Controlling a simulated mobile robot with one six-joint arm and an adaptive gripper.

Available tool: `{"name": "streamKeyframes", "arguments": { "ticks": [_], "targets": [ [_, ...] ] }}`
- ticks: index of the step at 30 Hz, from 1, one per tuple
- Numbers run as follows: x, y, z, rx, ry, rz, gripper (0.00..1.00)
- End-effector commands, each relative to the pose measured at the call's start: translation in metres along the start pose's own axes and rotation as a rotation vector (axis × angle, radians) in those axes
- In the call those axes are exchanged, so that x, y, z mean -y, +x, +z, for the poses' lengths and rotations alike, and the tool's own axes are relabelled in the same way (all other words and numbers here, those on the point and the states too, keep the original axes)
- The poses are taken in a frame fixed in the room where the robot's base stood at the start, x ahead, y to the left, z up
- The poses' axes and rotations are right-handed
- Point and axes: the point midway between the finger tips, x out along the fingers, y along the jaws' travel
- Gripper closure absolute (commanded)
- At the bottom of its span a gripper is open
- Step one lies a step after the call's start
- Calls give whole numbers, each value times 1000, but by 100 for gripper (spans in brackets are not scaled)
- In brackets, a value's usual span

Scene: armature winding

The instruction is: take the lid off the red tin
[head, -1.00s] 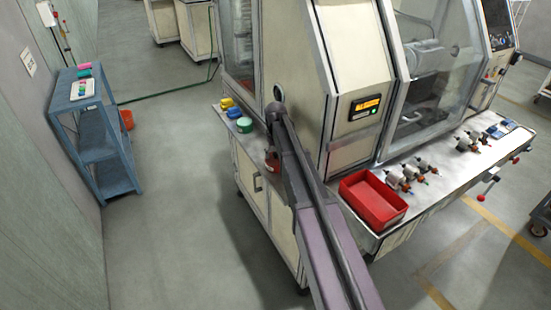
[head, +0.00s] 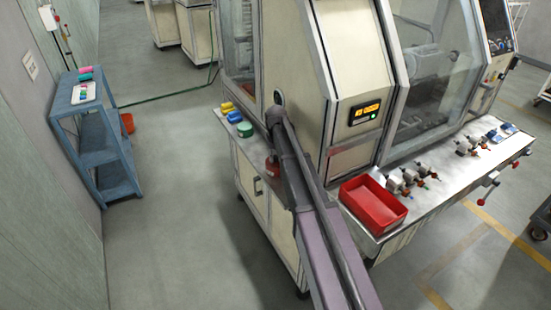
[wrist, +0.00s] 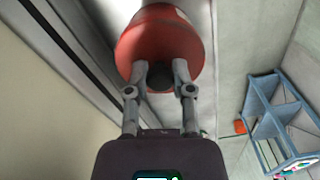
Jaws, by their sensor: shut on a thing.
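The red tin (head: 271,168) stands on the left end of the machine's metal bench, partly hidden behind my arm in the head view. In the wrist view a round red body (wrist: 165,32) fills the top centre, with a dark round knob (wrist: 160,82) facing me. My gripper (wrist: 160,70) has its two grey fingers at either side of this knob, shut on it. I cannot tell whether the lid sits on the tin or is raised from it. The fingertips are hidden in the head view.
Yellow, blue and green containers (head: 244,129) stand left of the tin on the bench. A red open bin (head: 374,203) and several small motor-like parts (head: 408,178) are to the right. The machine housing (head: 300,70) rises close behind. A blue shelf (head: 97,150) stands at left.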

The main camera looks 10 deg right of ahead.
Motion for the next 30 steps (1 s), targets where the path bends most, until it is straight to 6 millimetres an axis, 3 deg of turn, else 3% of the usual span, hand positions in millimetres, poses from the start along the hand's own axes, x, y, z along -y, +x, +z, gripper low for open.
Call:
{"name": "streamKeyframes", "arguments": {
  "ticks": [21,30],
  "targets": [
    [0,-70,0,0,0,0,100],
    [1,-89,0,0,-1,0,100]
  ]
}}
